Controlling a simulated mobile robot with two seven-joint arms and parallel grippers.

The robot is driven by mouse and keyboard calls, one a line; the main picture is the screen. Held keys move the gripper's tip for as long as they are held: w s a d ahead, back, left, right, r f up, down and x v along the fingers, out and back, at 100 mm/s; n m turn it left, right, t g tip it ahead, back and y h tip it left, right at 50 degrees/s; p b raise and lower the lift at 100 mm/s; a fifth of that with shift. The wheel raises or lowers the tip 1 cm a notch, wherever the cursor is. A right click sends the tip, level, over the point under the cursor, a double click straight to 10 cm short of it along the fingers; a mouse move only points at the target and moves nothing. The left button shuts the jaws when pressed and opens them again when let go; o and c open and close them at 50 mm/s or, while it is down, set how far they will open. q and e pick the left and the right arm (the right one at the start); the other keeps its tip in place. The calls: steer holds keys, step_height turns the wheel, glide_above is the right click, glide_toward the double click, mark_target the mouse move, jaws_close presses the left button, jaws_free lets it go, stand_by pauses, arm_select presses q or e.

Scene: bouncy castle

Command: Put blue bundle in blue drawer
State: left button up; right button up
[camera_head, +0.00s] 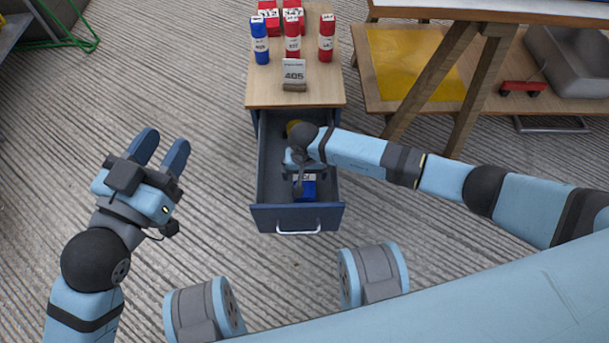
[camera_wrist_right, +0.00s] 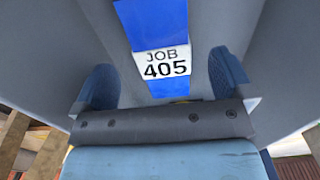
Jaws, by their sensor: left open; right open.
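A blue bundle (camera_head: 306,189) with a white label lies inside the open blue drawer (camera_head: 268,217). In the right wrist view the blue bundle (camera_wrist_right: 157,25) reads "JOB 405" and shows between the two fingers. My right gripper (camera_head: 302,170) reaches into the drawer from the right and is open at the bundle; it also shows in the right wrist view (camera_wrist_right: 163,82). I cannot tell whether the fingers touch the bundle. Another blue bundle (camera_head: 260,46) stands on the cabinet top. My left gripper (camera_head: 161,150) is open and empty above the floor, left of the drawer.
The wooden cabinet top (camera_head: 325,92) holds several red bundles (camera_head: 326,42) and a sign (camera_head: 294,72) reading 405. A yellow thing (camera_head: 292,127) shows at the drawer's back. A trestle table (camera_head: 455,70) stands to the right. Floor left of the drawer is clear.

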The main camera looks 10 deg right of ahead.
mark_target(304, 180)
arm_select(q)
steer(key=shift+s+d+f+n+g+y+p, duration=0.2)
steer(key=shift+s+d+f+n+g+p, duration=0.15)
steer(key=shift+s+n+p, duration=0.2)
steer(key=shift+s+d+f+n+g+y+p, duration=0.25)
steer(key=shift+s+f+n+p, duration=0.2)
steer(key=shift+n, duration=0.2)
arm_select(e)
step_height(304, 180, up, 7)
arm_select(q)
steer(key=shift+r, duration=0.1)
